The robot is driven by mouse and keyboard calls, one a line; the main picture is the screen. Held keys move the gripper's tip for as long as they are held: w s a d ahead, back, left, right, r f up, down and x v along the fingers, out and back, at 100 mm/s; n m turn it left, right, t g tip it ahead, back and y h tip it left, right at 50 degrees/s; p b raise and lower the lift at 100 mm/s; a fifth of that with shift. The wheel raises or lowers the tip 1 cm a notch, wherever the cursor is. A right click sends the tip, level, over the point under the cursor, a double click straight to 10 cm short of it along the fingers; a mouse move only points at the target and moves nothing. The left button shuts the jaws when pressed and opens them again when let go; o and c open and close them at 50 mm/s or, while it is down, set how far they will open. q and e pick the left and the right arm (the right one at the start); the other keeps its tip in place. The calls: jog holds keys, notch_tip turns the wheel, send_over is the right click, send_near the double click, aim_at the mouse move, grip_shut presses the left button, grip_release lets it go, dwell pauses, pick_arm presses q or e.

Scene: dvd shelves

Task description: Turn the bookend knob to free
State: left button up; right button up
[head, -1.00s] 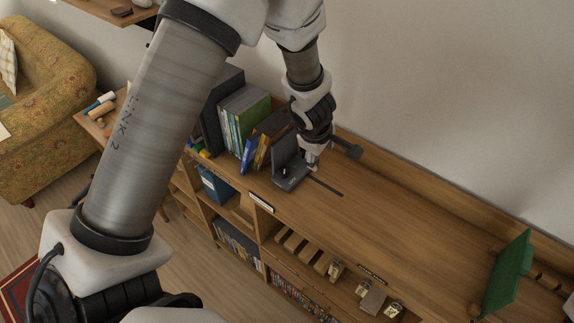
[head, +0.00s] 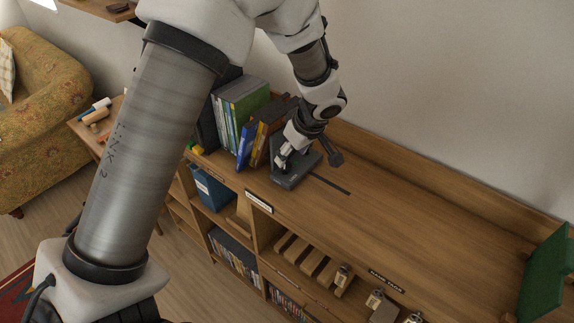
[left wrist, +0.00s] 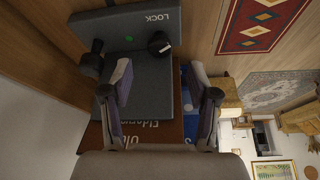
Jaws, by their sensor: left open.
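The dark grey bookend (head: 290,182) stands on the wooden shelf top, at the right end of a row of books. A round black knob (left wrist: 158,43) with a white mark sits near LOCK. My left gripper (head: 283,157) is over the bookend in the head view and hides part of it. In the left wrist view the left gripper (left wrist: 161,68) is open, its fingers apart, and the knob shows beyond the gap between the fingertips. I cannot tell any contact. My right gripper is not in view.
Books (head: 240,115) stand left of the bookend. A dark slot (head: 330,184) runs right from it along the bare shelf top (head: 420,215). A green upright panel (head: 546,275) stands at the far right. A wall rises behind.

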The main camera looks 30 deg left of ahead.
aim_at(285, 166)
pick_arm(q)
jog(key=x, duration=0.5)
jog(key=shift+w+a+f+p, duration=0.1)
jog(key=shift+f+p, duration=0.05)
jog(key=shift+p, duration=0.2)
jog(key=shift+c, duration=1.4)
grip_shut()
jog(key=m+b, duration=0.1)
jog(key=b, duration=0.1)
jog(key=m+b, duration=0.1)
jog(key=b, duration=0.2)
jog(key=m+t+b, duration=0.1)
jog(key=b, duration=0.2)
jog(key=shift+s+f+m+h, duration=0.3)
jog(key=shift+h, duration=0.1)
jog(key=shift+r+t+b, duration=0.15)
jog(key=shift+t+b, duration=0.15)
jog(key=shift+b, duration=0.1)
jog(key=shift+r+m, duration=0.2)
jog(key=shift+m, duration=0.1)
jog(key=shift+o, duration=1.4)
grip_release()
jog(key=shift+w, duration=0.1)
